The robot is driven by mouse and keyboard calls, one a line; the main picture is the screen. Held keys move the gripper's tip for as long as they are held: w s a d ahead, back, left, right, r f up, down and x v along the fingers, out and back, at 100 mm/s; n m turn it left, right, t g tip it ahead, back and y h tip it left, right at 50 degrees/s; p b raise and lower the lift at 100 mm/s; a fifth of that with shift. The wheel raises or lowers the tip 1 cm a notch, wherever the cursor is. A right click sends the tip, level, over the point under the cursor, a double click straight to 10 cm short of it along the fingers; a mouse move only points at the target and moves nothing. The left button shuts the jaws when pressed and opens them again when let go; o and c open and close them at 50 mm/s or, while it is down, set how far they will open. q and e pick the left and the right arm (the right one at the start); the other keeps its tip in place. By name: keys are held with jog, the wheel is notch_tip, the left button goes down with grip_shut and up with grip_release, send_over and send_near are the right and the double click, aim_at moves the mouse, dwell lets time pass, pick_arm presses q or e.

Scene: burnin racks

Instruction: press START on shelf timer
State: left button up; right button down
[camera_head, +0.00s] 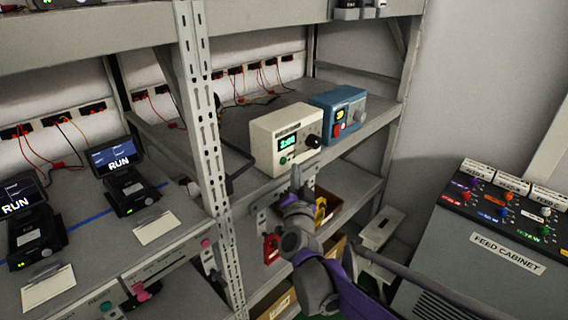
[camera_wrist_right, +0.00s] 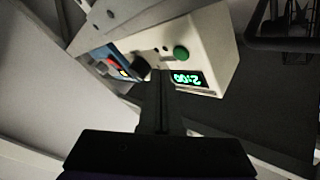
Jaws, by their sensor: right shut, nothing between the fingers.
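The shelf timer is a cream box (camera_head: 265,147) with a lit green display (camera_head: 288,142), standing on the middle shelf. A black knob (camera_head: 314,141) is at the right of its face. In the right wrist view the timer (camera_wrist_right: 215,40) appears upside down, its display (camera_wrist_right: 188,78) reading 2:00 beside a round green button (camera_wrist_right: 181,52). No START lettering is legible. My right gripper (camera_head: 296,172) is shut and empty, in front of the timer's lower face in the head view. Its closed fingers (camera_wrist_right: 160,80) point toward the face; contact cannot be told. My left gripper is not in view.
A blue device (camera_head: 340,115) with a red button stands right of the timer. A slotted rack post (camera_head: 208,130) rises to its left. Bins (camera_head: 325,205) sit on the shelf below. The feed cabinet (camera_head: 490,250) stands at the right.

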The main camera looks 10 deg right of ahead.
aim_at(288, 157)
jog(key=shift+w+a, duration=0.45)
jog(key=shift+w, duration=0.1)
jog(key=shift+w+a, duration=0.1)
dwell(1.7)
jog(key=shift+w+a, duration=0.15)
jog(key=shift+w, duration=0.1)
jog(key=shift+w+a, duration=0.25)
jog(key=shift+w, duration=0.05)
dwell(0.7)
jog(key=shift+s+d, duration=0.1)
dwell(0.3)
jog(key=shift+s+d, duration=0.4)
jog(key=shift+s, duration=0.2)
jog(key=s+d, duration=0.1)
jog(key=s, duration=0.1)
jog(key=s+d, duration=0.2)
dwell(0.3)
